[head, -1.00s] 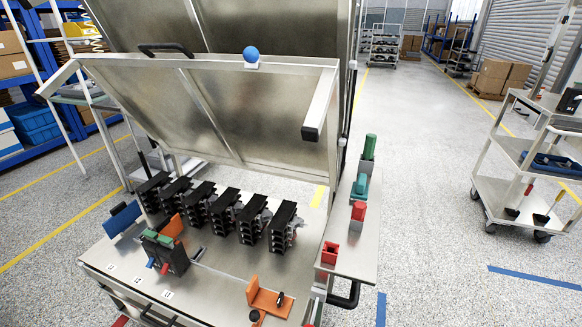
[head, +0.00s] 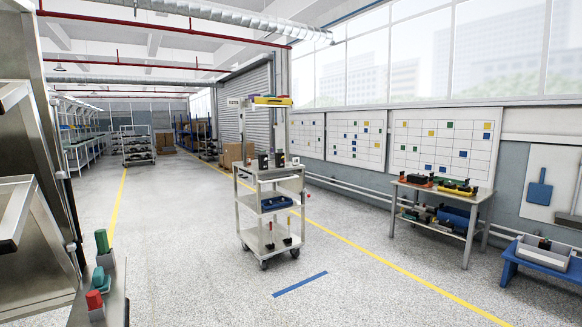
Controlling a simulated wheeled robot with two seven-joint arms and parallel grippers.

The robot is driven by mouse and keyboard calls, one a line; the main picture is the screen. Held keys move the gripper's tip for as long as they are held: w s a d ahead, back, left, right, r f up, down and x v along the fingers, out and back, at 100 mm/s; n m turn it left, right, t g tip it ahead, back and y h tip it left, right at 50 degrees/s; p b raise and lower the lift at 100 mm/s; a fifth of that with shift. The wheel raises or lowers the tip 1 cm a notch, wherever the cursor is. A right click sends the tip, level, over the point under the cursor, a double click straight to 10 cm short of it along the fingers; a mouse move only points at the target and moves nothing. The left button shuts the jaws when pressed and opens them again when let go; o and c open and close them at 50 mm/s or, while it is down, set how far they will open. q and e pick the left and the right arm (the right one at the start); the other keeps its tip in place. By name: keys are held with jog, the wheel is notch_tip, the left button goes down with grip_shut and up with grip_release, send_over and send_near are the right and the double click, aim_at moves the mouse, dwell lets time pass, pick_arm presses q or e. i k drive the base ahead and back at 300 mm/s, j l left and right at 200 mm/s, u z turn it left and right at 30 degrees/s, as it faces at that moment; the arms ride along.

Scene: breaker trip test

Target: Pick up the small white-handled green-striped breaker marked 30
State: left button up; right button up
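A white wheeled cart (head: 270,212) stands in the middle of the head view. Several small dark and white box-like items (head: 279,158) stand on its top shelf. They are too small for me to read a number or see a green stripe, so I cannot tell whether the breaker marked 30 is among them. Neither of my grippers is in view.
A workbench edge (head: 114,300) with a green-topped piece (head: 102,242) and a red one (head: 95,300) is at the lower left. A side table (head: 447,196) with tools stands along the right wall. A blue bench (head: 538,268) is far right. Open floor surrounds the cart.

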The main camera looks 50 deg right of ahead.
aim_at(263, 165)
jog(key=i+l+z, duration=0.15)
jog(key=z, duration=0.25)
jog(key=i+l+z, duration=0.15)
jog(key=z, duration=0.25)
jog(key=i+l+z, duration=0.1)
jog(key=z, duration=0.25)
jog(key=i+z, duration=0.4)
jog(key=i+j, duration=0.1)
jog(key=i, duration=0.95)
jog(key=i+j, duration=0.1)
jog(key=i, duration=0.95)
